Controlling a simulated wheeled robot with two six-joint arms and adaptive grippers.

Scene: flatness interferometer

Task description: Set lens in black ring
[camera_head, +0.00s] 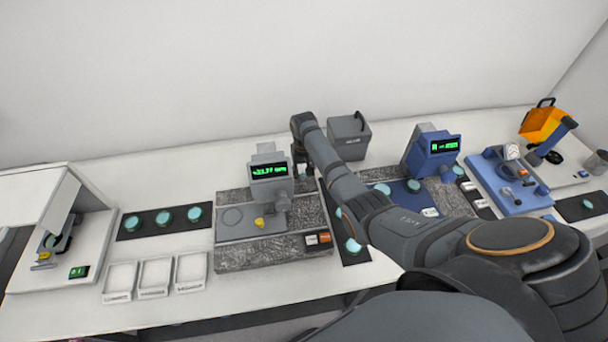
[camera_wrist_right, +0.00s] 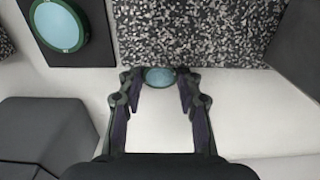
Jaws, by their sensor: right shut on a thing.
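My right gripper (camera_wrist_right: 158,88) is shut on a small round blue-green lens (camera_wrist_right: 159,77), held between its fingertips. In the wrist view the lens shows beside the edge of a speckled granite slab (camera_wrist_right: 195,30). In the head view my right arm reaches across to the far side of the bench, and the gripper (camera_head: 303,168) is partly hidden beside the grey instrument with a green display (camera_head: 268,170). A thin dark ring outline (camera_head: 232,216) lies on that instrument's grey bed; I cannot tell if it is the black ring. My left gripper is not in view.
A black mat (camera_head: 178,235) with several lenses lies left of the granite base (camera_head: 265,256). Another dark mat (camera_head: 352,259) lies to its right, partly behind my arm. White trays (camera_head: 155,278) stand in front. A grey box (camera_head: 348,137) and a blue instrument (camera_head: 431,152) stand right.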

